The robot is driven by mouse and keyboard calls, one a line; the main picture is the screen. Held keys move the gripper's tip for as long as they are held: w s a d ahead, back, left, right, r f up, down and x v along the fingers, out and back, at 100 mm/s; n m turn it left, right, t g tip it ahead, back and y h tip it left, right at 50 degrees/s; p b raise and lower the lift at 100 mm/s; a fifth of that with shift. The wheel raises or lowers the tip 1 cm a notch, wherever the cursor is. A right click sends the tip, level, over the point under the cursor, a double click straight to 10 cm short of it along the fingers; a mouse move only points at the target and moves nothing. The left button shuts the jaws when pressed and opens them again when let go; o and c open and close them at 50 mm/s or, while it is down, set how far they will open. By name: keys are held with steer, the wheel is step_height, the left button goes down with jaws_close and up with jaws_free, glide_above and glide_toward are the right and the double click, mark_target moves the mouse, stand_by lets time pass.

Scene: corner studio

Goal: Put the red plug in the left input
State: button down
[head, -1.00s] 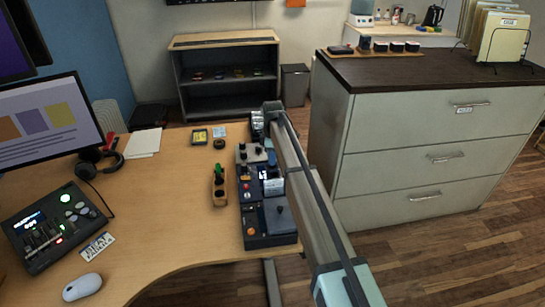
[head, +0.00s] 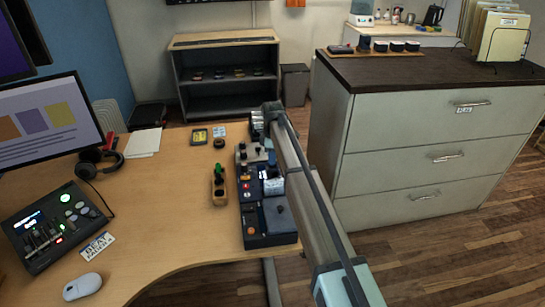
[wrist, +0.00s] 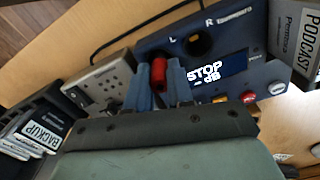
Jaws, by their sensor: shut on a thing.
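In the wrist view my gripper (wrist: 158,84) is shut on the red plug (wrist: 158,73), which shows between its two blue fingertips. The plug is just below the L label on the dark blue audio unit (wrist: 232,52). The left input is hidden behind the plug and fingers, so I cannot tell whether the plug is in it or above it. The right input (wrist: 198,43), a round dark socket beside the R label, is empty.
A grey box with knobs (wrist: 100,82) sits left of the unit in the wrist view, with a black cable (wrist: 140,30) behind. In the head view a wooden rack with a green-topped plug (head: 218,170) stands left of the unit. A drawer cabinet (head: 430,125) stands right.

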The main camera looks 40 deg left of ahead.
steer(key=shift+f, duration=0.5)
steer(key=c, duration=1.3)
jaws_free()
steer(key=shift+r, duration=5.5)
